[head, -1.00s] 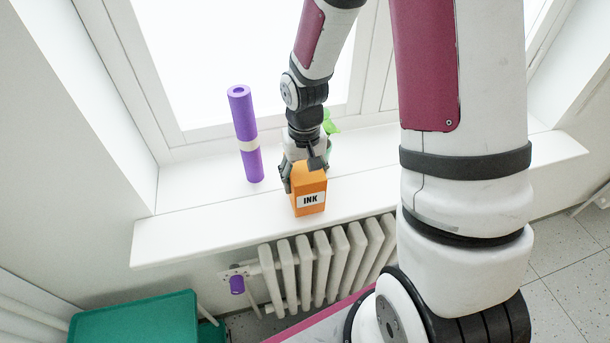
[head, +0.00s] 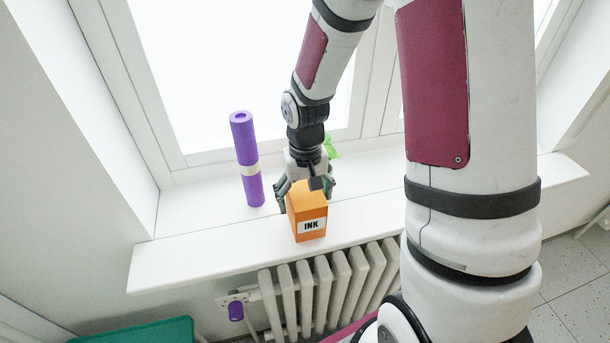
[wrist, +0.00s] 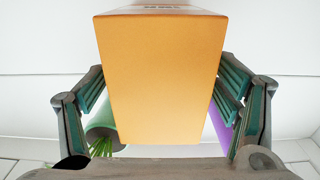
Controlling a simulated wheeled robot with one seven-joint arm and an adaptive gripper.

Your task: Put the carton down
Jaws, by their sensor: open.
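The orange carton (head: 310,222) with a white "INK" label stands upright on the white windowsill (head: 195,250), close to the front edge. My gripper (head: 305,190) is at the carton's top from behind, with its fingers on either side. In the wrist view the carton (wrist: 160,75) fills the middle between my gripper's fingers (wrist: 165,98). The fingers are open, with narrow gaps showing beside the carton's lower part. The carton's far side and base contact are partly hidden.
A purple roll (head: 247,160) with a pale band stands on the sill left of the carton. A green item (head: 331,148) is partly hidden behind my gripper. A radiator (head: 320,290) is below the sill. The sill's left end is clear.

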